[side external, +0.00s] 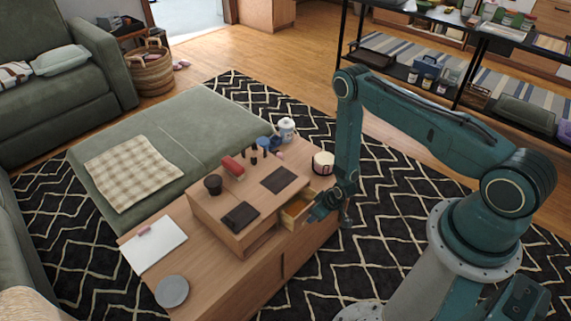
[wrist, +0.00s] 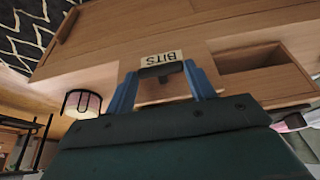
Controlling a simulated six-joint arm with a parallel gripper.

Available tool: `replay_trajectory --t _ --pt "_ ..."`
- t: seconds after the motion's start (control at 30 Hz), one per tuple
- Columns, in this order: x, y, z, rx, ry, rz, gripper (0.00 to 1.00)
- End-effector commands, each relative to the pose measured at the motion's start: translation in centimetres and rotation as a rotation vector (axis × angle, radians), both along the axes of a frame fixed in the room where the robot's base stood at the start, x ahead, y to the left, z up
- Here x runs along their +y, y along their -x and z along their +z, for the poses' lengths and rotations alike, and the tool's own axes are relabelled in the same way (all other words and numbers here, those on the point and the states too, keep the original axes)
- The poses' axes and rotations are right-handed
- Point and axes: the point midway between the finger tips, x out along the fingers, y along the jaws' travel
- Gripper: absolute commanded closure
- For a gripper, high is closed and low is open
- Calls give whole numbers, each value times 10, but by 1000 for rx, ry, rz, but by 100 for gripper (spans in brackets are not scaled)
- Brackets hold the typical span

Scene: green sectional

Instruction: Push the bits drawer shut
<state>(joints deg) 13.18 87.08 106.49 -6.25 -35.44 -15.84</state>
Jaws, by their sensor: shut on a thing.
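The bits drawer (side external: 294,215) is pulled part way out of the small wooden organizer (side external: 225,222) on the low wooden table. In the wrist view its label (wrist: 161,58) reads BITS, upside down, with a dark handle (wrist: 160,71) beside it. My gripper (side external: 315,213) is at the drawer's front. In the wrist view its blue fingers (wrist: 161,84) stand on either side of the handle and are shut on it. The fingers hide part of the drawer front.
An open compartment (wrist: 250,58) is beside the drawer. A white and dark cup-like jar (side external: 323,163) stands on the table near my arm. A red object (side external: 233,168), a dark cup (side external: 213,184) and several small items sit on the organizer. A grey disc (side external: 172,291) lies at the table's near end.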

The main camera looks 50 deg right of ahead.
Motion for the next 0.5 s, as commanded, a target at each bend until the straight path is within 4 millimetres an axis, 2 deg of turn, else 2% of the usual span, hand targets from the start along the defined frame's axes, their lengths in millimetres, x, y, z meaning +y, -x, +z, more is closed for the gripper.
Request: replay_trajectory --t 0.3,0.5 --pt "0 -50 -1 1 4 1 87" --pt "0 -66 -1 3 4 1 87"
